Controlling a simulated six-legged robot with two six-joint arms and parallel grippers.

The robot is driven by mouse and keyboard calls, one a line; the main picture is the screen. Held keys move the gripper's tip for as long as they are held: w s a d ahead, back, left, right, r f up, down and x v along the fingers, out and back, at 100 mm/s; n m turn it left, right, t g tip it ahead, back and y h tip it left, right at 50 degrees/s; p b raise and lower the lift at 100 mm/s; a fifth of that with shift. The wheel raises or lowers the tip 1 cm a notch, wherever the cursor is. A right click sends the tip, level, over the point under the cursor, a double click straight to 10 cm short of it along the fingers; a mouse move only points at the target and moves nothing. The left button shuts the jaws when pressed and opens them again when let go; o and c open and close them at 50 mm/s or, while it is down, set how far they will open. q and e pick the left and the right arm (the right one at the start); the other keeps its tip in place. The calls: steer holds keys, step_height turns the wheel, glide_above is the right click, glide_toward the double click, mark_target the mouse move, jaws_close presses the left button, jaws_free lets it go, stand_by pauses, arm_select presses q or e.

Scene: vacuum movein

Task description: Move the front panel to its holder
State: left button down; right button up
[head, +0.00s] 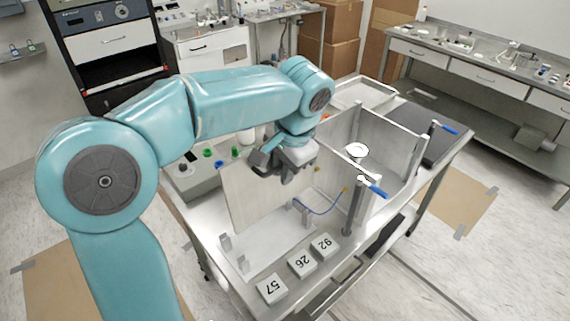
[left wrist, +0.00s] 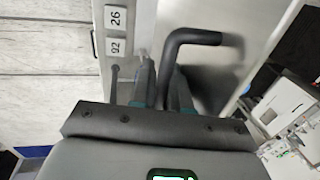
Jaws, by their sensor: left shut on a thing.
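The front panel (head: 262,193) is a flat, pale, upright plate. My left gripper (head: 287,165) is at its upper far side, shut on its handle. In the left wrist view the black bent handle (left wrist: 195,37) runs down between the fingers of my left gripper (left wrist: 160,88), in front of a grey surface. The holder (head: 268,251) is a white plate with small upright clips on the table. The panel stands over the holder's far part, its lower left corner close to a clip. I cannot tell whether it touches. My right gripper is not in view.
An open chamber with pale walls (head: 398,143) stands right of the panel, with blue-handled posts (head: 375,190). Number blocks (head: 301,262) lie along the near table edge. A blue cable (head: 322,211) lies beside the holder. A box with coloured knobs (head: 196,182) stands left.

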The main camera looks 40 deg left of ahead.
arm_select(q)
steer(key=d+b+x, duration=0.2)
steer(key=b+x, duration=0.8)
steer(key=x, duration=0.2)
steer(key=shift+w+d+f, duration=0.25)
steer(key=shift+w+d, duration=0.05)
steer(key=shift+d, duration=0.2)
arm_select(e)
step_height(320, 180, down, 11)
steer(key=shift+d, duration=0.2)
arm_select(q)
steer(key=shift+w, duration=0.1)
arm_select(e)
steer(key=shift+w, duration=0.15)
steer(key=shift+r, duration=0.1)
arm_select(q)
steer(key=shift+a, duration=0.1)
